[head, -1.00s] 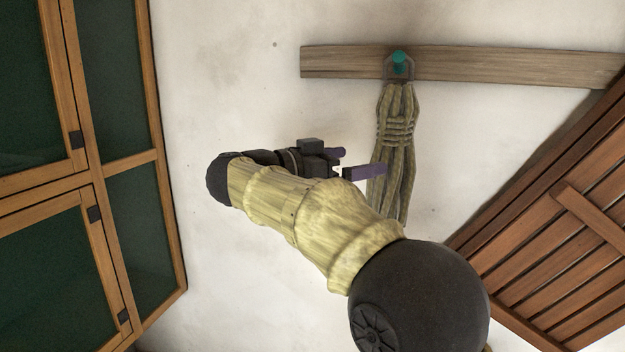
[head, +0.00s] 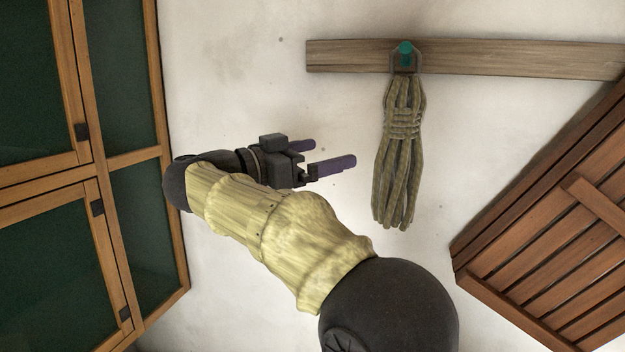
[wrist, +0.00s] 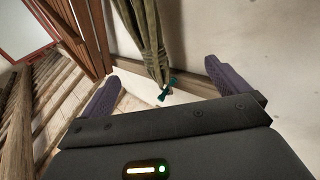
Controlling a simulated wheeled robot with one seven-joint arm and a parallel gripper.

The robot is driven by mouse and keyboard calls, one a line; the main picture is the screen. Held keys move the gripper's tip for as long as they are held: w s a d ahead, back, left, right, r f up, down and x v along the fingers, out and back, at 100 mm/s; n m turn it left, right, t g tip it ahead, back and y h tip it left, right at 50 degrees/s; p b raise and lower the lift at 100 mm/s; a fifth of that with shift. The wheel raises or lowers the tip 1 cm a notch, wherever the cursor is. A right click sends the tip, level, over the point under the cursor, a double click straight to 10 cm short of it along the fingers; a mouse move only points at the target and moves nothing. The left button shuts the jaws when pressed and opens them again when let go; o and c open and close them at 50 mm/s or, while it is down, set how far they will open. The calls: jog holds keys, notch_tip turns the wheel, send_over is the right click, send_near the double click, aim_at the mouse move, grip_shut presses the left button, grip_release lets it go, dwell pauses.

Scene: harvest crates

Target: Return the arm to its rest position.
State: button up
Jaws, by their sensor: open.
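My arm reaches up from the bottom of the head view and bends toward the left. My gripper (head: 326,157) is at its end, with two purple fingers pointing right, spread apart with nothing between them. In the wrist view my gripper (wrist: 170,85) also shows its two fingers open and empty. The hanging bundle of rope (head: 401,165) is to the right of the fingertips in the head view, apart from them.
The rope hangs from a teal peg (head: 405,50) on a wooden rail (head: 520,60). A green-paned wooden frame (head: 165,215) stands close at left, near my arm's bend. A slatted brown wooden panel (head: 560,230) is at right. Bare pale wall lies between.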

jog(key=w+f+n+t+y+b, duration=0.4)
jog(key=w+f+n+t+y, duration=0.6)
jog(key=t, duration=0.1)
notch_tip(320, 180, down, 18)
jog(key=s+d+n+g+y+b, duration=0.2)
jog(key=n+g+y, duration=0.3)
jog(key=y, duration=0.2)
jog(key=s+d+f+g+b, duration=0.1)
jog(key=s+d+f+g, duration=0.2)
jog(key=s+f, duration=0.35)
jog(key=s+d+f+g+b, duration=0.1)
jog(key=s+d+f+g, duration=0.25)
jog(key=f, duration=0.65)
jog(key=s+d+f+m+g+b, duration=0.1)
jog(key=s+d+f+g, duration=0.1)
jog(key=s+f, duration=0.3)
jog(key=s+d+f+m+g, duration=0.1)
jog(key=s+d+f+g, duration=0.2)
jog(key=s, duration=0.8)
notch_tip(320, 180, down, 3)
jog(key=shift+s+d+r+m+g+h+b, duration=0.2)
jog(key=shift+s+m+g+h+b, duration=0.15)
jog(key=shift+g, duration=0.3)
jog(key=shift+w, duration=0.2)
